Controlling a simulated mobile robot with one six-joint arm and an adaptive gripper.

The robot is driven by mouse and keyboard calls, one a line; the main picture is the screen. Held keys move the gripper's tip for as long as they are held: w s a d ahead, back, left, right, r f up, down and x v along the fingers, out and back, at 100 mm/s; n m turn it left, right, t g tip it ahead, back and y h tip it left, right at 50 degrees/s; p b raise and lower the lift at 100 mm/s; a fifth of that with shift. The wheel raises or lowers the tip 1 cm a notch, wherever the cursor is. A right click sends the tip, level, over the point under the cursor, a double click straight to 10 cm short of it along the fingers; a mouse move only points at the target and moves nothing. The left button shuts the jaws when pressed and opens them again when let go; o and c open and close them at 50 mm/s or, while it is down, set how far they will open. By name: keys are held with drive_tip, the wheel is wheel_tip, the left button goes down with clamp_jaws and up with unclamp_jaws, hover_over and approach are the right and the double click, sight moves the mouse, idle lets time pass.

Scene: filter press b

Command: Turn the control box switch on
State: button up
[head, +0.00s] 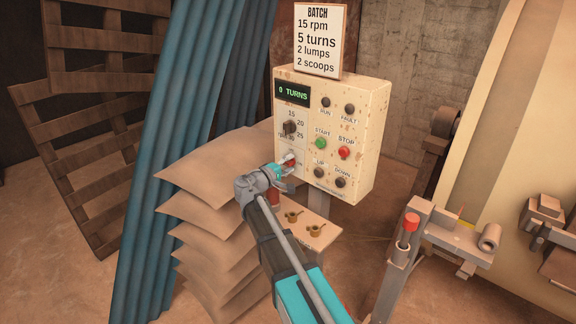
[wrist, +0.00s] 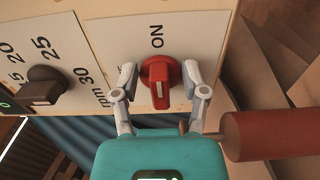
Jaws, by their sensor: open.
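The control box (head: 362,125) is a worn cream panel with a small display reading 0 TURNS. Its red switch (wrist: 160,72) sits on a white plate marked ON, in the wrist view. The switch's grip runs roughly in line with the ON label, and a pale mark shows on it. My gripper (wrist: 160,85) is open, with one finger on each side of the red switch; I cannot tell whether the fingers touch it. In the head view my gripper (head: 286,164) covers much of the switch at the panel's lower left.
A dark rpm dial (wrist: 42,88) is beside the switch; it also shows in the head view (head: 290,127). Start (head: 321,143) and stop (head: 344,152) buttons sit to the right. A red cylinder (wrist: 275,133) is close to my gripper. Stacked sacks (head: 215,165) stand left.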

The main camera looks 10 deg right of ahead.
drive_tip(key=shift+a, duration=0.1)
drive_tip(key=v, duration=1.1)
drive_tip(key=shift+s+a, duration=0.2)
drive_tip(key=shift+s, duration=0.05)
drive_tip(key=s+d+f+m+g+y, duration=0.4)
drive_tip(key=s+d+f+g+y, duration=0.15)
drive_tip(key=s+d+f, duration=0.4)
drive_tip(key=s+f+m+g+y, duration=0.1)
drive_tip(key=s+f+g+y, duration=0.1)
drive_tip(key=s, duration=0.4)
drive_tip(key=s+a+f+m+g+y+p, duration=0.1)
drive_tip(key=s+f+m+g+y, duration=0.1)
drive_tip(key=s+f+y, duration=0.3)
drive_tip(key=shift+s+a+f+g+y, duration=0.2)
drive_tip(key=shift+s+f+g+y, duration=0.25)
drive_tip(key=shift+y, duration=0.6)
